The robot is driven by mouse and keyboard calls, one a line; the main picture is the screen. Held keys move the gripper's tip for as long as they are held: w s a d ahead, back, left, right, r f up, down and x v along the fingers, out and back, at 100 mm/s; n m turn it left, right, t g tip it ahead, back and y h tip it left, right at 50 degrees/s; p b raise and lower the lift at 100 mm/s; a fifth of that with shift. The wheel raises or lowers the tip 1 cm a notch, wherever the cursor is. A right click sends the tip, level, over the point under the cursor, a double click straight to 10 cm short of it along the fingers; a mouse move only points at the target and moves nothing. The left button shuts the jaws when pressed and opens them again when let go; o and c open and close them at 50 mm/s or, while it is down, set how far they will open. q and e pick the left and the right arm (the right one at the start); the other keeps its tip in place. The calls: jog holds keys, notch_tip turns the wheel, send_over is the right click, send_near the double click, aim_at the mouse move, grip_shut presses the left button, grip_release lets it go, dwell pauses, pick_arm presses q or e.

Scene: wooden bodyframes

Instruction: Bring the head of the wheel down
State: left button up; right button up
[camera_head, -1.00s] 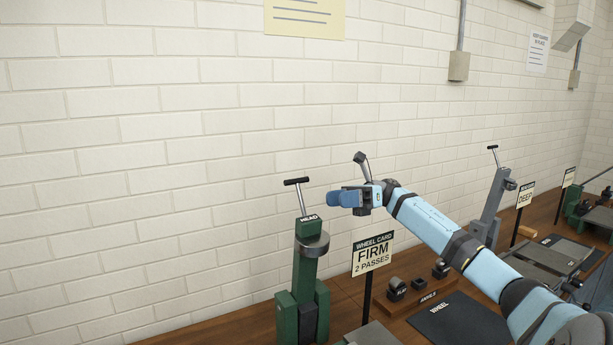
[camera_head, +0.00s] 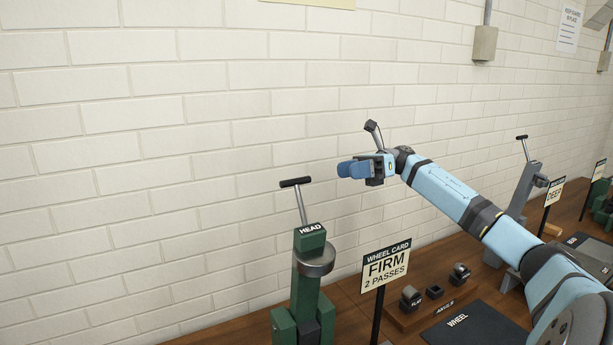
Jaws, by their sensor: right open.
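The wheel is a green machine (camera_head: 306,288) at the lower middle of the head view. Its top block, labelled HEAD (camera_head: 310,238), has a grey round part beneath it. A rod with a black T-handle (camera_head: 296,182) stands up from the block, tilted slightly left. My right gripper (camera_head: 350,169) is open and empty. In the picture it is to the right of the T-handle and a little higher, apart from it. The lower part of the wheel is cut off by the frame. My left gripper is not in view.
A sign reading WHEEL CARD, FIRM, 2 PASSES (camera_head: 386,268) stands right of the wheel. An anvil rack (camera_head: 432,305) and a dark WHEEL mat (camera_head: 475,325) lie on the wooden bench. A grey machine (camera_head: 527,188) stands farther right. White brick wall is behind.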

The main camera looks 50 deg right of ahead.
aim_at(310, 178)
jog(key=p+x, duration=0.3)
jog(key=x, duration=0.8)
jog(key=shift+w+a+f+p, duration=0.1)
jog(key=shift+w+a+p, duration=0.1)
jog(key=shift+a+p, duration=0.25)
jog(key=shift+a, duration=0.1)
grip_shut()
